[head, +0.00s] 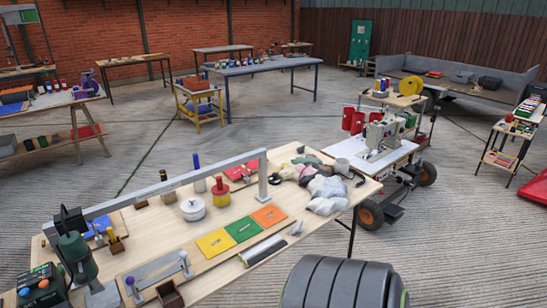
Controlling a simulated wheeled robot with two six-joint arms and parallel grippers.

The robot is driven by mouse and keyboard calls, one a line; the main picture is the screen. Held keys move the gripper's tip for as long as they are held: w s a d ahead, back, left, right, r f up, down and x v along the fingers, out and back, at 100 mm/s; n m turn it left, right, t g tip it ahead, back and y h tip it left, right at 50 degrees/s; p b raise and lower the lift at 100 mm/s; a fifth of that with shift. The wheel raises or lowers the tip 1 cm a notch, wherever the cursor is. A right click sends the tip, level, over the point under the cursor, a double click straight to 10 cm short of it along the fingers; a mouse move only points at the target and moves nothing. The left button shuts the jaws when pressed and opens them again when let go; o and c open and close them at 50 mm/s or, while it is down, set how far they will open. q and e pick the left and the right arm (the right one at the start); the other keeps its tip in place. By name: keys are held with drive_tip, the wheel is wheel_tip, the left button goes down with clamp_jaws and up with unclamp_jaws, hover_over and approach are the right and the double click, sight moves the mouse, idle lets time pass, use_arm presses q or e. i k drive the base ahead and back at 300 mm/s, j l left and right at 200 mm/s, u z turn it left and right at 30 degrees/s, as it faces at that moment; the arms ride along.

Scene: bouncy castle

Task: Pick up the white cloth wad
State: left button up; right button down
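A heap of crumpled cloth lies at the right end of the wooden workbench (185,245). The white cloth wad (326,188) appears in the front right part of this heap, pale and rumpled. Another pale, greyish wad (325,206) lies just in front of it, near the bench edge. Grey, pink, beige and dark wads lie against it behind and to the left, so its far side is partly hidden. Neither of my grippers shows in the head view.
A grey metal rail (190,190) stands along the bench. A white pot (193,209), coloured squares (243,228) and tools share the top. A dark ribbed rounded object (340,285) is at the bottom.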

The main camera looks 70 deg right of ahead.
sight(297, 228)
drive_tip(key=z, duration=2.35)
